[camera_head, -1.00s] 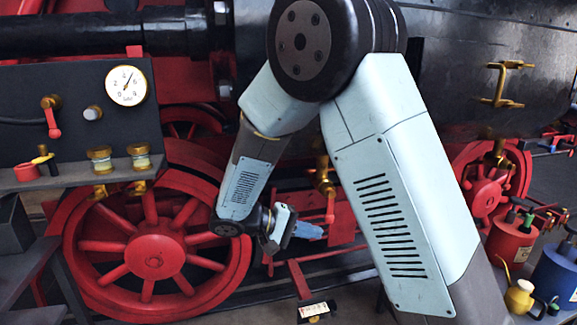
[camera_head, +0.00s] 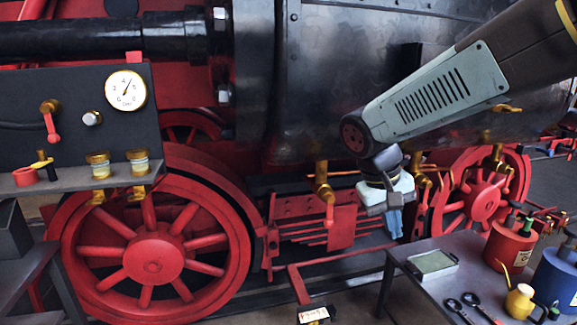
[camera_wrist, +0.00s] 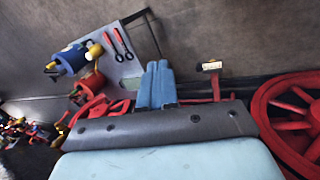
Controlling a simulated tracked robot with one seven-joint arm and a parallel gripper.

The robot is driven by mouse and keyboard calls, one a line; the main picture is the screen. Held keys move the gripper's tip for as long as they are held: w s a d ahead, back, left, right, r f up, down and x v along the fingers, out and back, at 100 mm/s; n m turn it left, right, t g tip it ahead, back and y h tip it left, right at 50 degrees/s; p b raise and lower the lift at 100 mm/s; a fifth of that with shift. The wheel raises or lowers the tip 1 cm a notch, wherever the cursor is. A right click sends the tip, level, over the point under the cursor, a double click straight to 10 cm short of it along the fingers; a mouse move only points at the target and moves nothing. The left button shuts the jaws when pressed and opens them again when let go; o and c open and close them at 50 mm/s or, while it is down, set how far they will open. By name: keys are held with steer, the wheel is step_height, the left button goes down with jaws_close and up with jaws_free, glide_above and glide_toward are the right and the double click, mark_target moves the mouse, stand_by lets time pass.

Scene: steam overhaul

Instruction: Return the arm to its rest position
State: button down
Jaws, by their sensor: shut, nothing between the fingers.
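My arm enters the head view from the upper right and reaches down and left. My gripper (camera_head: 394,222) hangs at its end, right of the middle, with its blue fingers pointing down and nothing held. The fingers look closed together. In the wrist view my gripper (camera_wrist: 157,66) shows as two blue fingers side by side, with no gap that I can make out. In the head view it hangs in front of the locomotive's red underframe, a little above and left of the grey table (camera_head: 420,292).
The table holds a green-topped tray (camera_head: 432,264), a red can (camera_head: 508,245), a blue can (camera_head: 556,275), a yellow oiler (camera_head: 520,300) and dark tools (camera_head: 470,305). A gauge panel (camera_head: 75,115) stands left. Red wheels (camera_head: 150,255) and a brass valve (camera_head: 323,182) line the locomotive.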

steer(key=s+d+r+m+t+y, duration=0.1)
steer(key=s+d+r+t+y, duration=0.2)
steer(key=s+r+t, duration=0.2)
steer(key=shift+s+r+y, duration=0.25)
steer(key=shift+s+y, duration=0.15)
steer(key=shift+s, duration=1.15)
